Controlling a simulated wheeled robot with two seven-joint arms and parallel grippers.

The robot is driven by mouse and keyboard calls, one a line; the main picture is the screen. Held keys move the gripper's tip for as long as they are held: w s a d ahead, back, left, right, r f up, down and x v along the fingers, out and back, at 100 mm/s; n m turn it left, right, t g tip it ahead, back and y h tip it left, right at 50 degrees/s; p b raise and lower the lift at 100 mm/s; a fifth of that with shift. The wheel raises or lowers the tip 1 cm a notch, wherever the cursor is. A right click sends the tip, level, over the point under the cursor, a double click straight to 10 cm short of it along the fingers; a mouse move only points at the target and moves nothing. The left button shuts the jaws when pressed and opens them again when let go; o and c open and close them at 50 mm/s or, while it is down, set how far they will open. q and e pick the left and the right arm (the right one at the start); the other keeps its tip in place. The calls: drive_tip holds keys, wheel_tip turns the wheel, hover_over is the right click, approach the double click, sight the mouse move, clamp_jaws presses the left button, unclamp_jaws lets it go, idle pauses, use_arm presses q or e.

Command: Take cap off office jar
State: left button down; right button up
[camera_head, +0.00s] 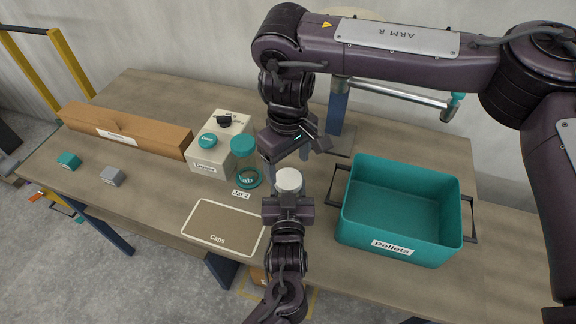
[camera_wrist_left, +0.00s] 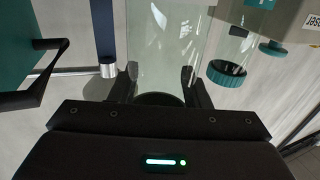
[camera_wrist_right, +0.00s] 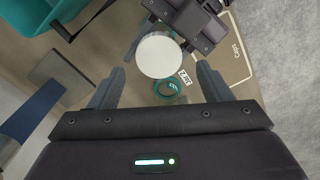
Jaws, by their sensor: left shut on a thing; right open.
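A clear glass jar with a round white cap (camera_head: 289,180) stands in my left gripper (camera_head: 288,200). In the left wrist view the glass body (camera_wrist_left: 165,45) is between the shut fingers. No label on it can be read. My right gripper (camera_head: 288,158) is open and empty just behind and above the cap. In the right wrist view the white cap (camera_wrist_right: 159,55) is on the jar, in line with the gap between the open fingers and apart from them. A glass jar marked Lab (camera_head: 247,178), with a teal cap, stands to the left.
A flat Caps mat (camera_head: 224,218) lies bare at the front. A teal Pellets crate (camera_head: 400,245) is at the right. A long cardboard box (camera_head: 125,130) lies at the back left.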

sight(289, 178)
wheel_tip(289, 178, up, 2)
drive_tip(key=shift+w+r+m, duration=0.1)
drive_tip(key=shift+m, duration=0.8)
drive_tip(key=shift+r+m, duration=0.3)
drive_tip(key=shift+m, duration=0.1)
drive_tip(key=shift+f, duration=0.1)
wheel_tip(289, 178, down, 8)
drive_tip(key=shift+r, duration=0.25)
drive_tip(key=shift+c, duration=0.3)
drive_tip(key=c, duration=0.9)
drive_tip(key=shift+d+n, duration=0.1)
drive_tip(key=shift+n, duration=1.4)
